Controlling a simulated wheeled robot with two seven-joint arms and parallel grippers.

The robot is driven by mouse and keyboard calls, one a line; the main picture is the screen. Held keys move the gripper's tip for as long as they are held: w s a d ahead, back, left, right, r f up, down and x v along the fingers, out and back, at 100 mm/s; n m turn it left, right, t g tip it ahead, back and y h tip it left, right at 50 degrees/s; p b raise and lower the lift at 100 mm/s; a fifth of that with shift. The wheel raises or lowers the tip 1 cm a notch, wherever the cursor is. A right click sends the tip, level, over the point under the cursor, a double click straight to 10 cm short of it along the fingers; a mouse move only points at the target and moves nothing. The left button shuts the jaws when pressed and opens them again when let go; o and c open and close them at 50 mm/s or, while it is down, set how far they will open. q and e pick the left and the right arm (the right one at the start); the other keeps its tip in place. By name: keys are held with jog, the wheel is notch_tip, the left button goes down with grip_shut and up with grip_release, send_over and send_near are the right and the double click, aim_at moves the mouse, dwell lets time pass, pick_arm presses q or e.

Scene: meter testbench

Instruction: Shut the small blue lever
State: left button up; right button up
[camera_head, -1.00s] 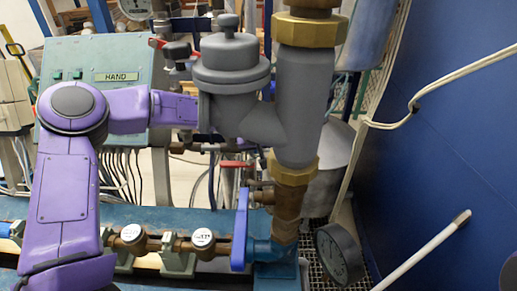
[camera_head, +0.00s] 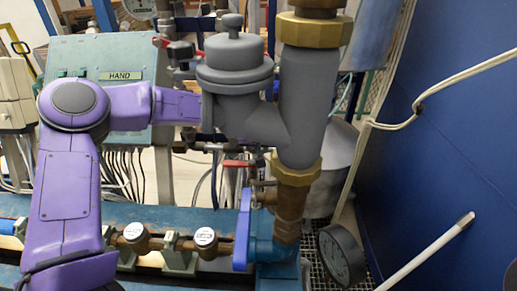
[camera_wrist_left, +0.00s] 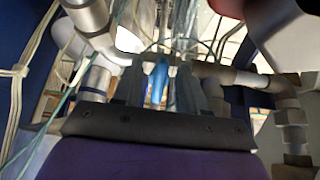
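A small blue lever (camera_wrist_left: 157,82) stands upright in the left wrist view, between the two fingers of my left gripper (camera_wrist_left: 160,88). The fingers look apart, with the lever nearer the left finger; whether either touches it is unclear. In the head view my purple left arm reaches in from the left, and its gripper is hidden behind the grey valve body (camera_head: 234,75). A larger blue lever (camera_head: 242,230) hangs upright at the lower middle of the head view, below the arm's reach. My right gripper is in neither view.
A thick grey pipe with brass collars (camera_head: 306,100) stands right of the valve body. A red-handled valve (camera_head: 240,163) sits below it. Brass meters (camera_head: 205,237) line the bench. A round gauge (camera_head: 340,255) and a blue wall (camera_head: 455,130) are at right.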

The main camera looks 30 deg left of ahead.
pick_arm(q)
jog(key=shift+s+f, duration=0.1)
jog(key=shift+f, duration=0.15)
jog(key=b+v, duration=0.2)
jog(key=v, duration=0.8)
jog(key=shift+r, duration=0.3)
